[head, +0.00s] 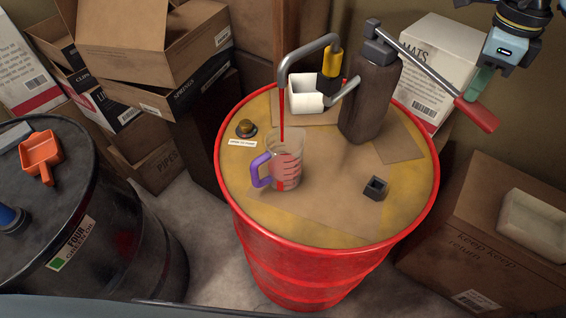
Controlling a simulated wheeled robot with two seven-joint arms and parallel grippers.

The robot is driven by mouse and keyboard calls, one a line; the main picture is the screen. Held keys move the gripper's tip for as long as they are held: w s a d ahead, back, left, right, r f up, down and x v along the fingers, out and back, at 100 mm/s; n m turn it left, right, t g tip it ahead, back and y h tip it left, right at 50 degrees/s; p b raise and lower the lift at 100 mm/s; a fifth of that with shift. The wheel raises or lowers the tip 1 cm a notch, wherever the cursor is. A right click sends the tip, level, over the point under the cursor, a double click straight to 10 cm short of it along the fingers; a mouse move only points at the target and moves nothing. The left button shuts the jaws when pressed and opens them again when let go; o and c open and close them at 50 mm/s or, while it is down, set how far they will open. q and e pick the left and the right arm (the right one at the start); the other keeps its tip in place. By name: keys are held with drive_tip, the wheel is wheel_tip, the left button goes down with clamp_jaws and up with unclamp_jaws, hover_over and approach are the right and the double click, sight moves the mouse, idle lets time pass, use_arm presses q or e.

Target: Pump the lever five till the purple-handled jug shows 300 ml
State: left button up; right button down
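The purple-handled jug (287,172) stands upright on the red drum (322,218), under the pump spout (305,52). A thin red stream falls from the spout into the jug. Red liquid shows behind the jug's marks, but the figures are too small to read. The dark pump body (369,98) stands behind and to the right. Its lever (425,68) slopes down to the right and ends in a red grip (476,115). My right gripper (478,84) is at the grip's upper end; whether its fingers are shut on it cannot be told. My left gripper is out of view.
A yellow-and-black piece (330,66) sits at the spout, by a white container (305,96). A brass cap (246,128) and small black block (375,188) are on the drum. A black drum with an orange scoop (40,153) stands left. Cardboard boxes crowd around.

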drive_tip(key=shift+s+d+f, duration=0.1)
drive_tip(key=shift+f, duration=0.05)
wheel_tip(320, 180, up, 16)
drive_tip(key=p, duration=1.1)
drive_tip(key=shift+f, duration=0.25)
drive_tip(key=shift+d, duration=0.1)
drive_tip(key=shift+f+b, duration=3.2)
drive_tip(key=shift+f, duration=1.65)
drive_tip(key=shift+r, duration=0.1)
wheel_tip(320, 180, up, 10)
drive_tip(key=p, duration=0.7)
drive_tip(key=shift+f, duration=0.2)
